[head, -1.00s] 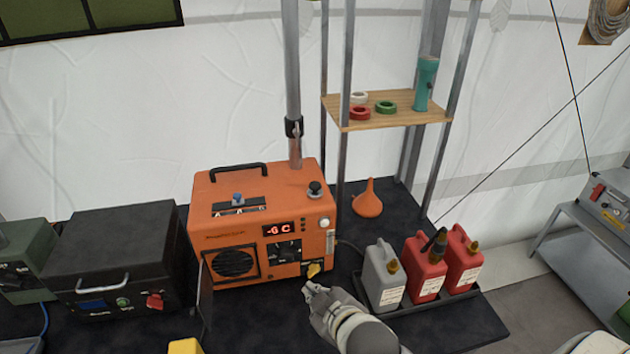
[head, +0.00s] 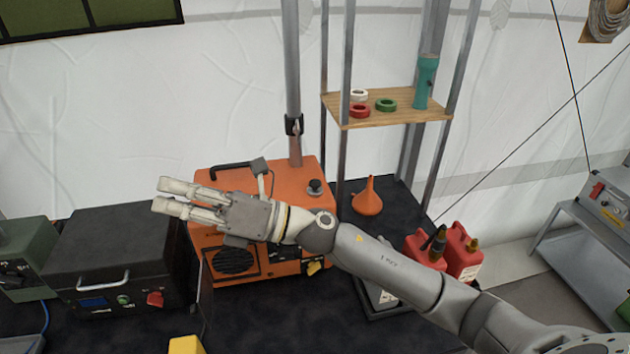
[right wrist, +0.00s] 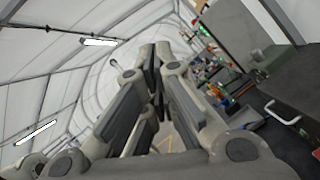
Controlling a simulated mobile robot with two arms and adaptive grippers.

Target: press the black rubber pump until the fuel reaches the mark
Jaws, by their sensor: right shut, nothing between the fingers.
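The orange heater (head: 312,174) stands on the dark table, partly hidden behind my right arm. A round black knob on its top right, which looks like the rubber pump (head: 315,187), is in clear view with nothing touching it. My right gripper (head: 160,197) points left across the front of the heater, apart from the knob. It is shut and empty; its fingers also show in the right wrist view (right wrist: 155,70). The heater's display and upper front are hidden, and I cannot make out the fuel mark. My left gripper is not in view.
A black box (head: 110,240) with a handle stands left of the heater. An orange funnel (head: 367,198) and red cans (head: 464,252) stand to the right, partly behind my arm. A wooden shelf (head: 390,110) holds tape rings and a teal flashlight (head: 425,82).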

